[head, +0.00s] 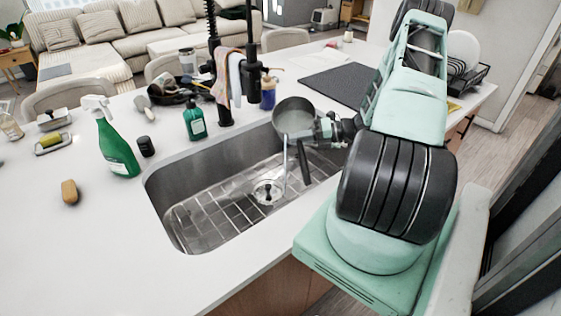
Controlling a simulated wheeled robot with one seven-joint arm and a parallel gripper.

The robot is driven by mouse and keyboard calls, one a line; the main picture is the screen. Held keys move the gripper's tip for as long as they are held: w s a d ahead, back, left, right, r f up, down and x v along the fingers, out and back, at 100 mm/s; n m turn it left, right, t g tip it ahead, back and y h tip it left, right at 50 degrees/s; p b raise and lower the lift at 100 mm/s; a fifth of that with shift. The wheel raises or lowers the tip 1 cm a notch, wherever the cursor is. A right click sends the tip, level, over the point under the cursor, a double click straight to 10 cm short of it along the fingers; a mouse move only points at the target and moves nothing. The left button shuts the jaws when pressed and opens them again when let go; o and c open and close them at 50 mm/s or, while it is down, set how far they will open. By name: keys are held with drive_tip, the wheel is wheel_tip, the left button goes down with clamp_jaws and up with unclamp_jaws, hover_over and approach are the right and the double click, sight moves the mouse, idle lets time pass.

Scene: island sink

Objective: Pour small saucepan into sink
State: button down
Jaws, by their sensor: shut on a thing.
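The small grey saucepan (293,115) is above the back right part of the sink, with its opening partly facing me. A dark bar, which looks like its handle (304,165), extends down from it. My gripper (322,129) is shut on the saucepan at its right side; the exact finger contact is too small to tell. A thin pale streak (285,165) runs from the pan's lower edge toward the basin and looks like liquid. The steel sink (185,160) has a wire grid on its bottom and a round drain (267,192).
A black faucet (222,90) with hanging cloths stands behind the sink. Left are a green soap bottle (195,124), a green spray bottle (117,145), a dark jar (146,146) and a brown sponge (70,192). A dark mat (340,84) lies behind the pan.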

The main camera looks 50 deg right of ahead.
sight(297, 141)
drive_tip(key=shift+s+a+r+n+h, duration=0.15)
drive_tip(key=shift+a+r+n+h, duration=0.35)
drive_tip(key=shift+r, duration=0.3)
idle(3.4)
drive_tip(key=shift+a+r+n+h, duration=0.35)
drive_tip(key=shift+r+n, duration=0.25)
drive_tip(key=shift+r, duration=0.2)
idle(2.2)
